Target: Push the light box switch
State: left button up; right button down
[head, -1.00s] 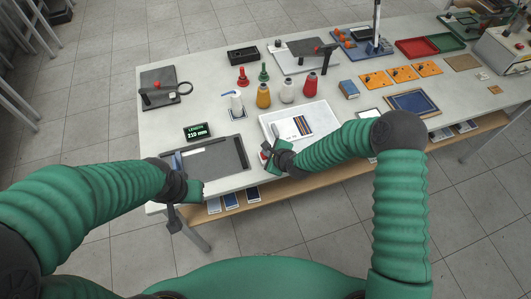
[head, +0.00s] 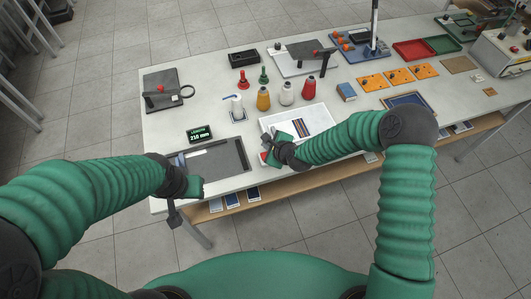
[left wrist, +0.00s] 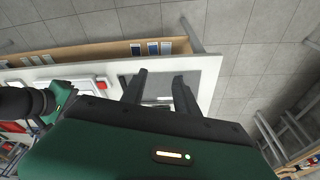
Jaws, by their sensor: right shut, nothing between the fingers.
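The light box (head: 318,118) is a white, lit panel near the table's front edge, with dark striped strips on it. A small red part (head: 264,157), perhaps its switch, shows at its front left corner; a red patch also shows in the left wrist view (left wrist: 101,85). My right gripper (head: 268,146) is shut and empty, over the light box's left front corner, close to the red part. I cannot tell whether it touches. My left gripper (left wrist: 159,76) is open and empty, its two fingers apart, near the table's front left edge.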

pick_arm(q)
jog(key=shift+f, duration=0.1)
grip_shut()
dwell(1.5)
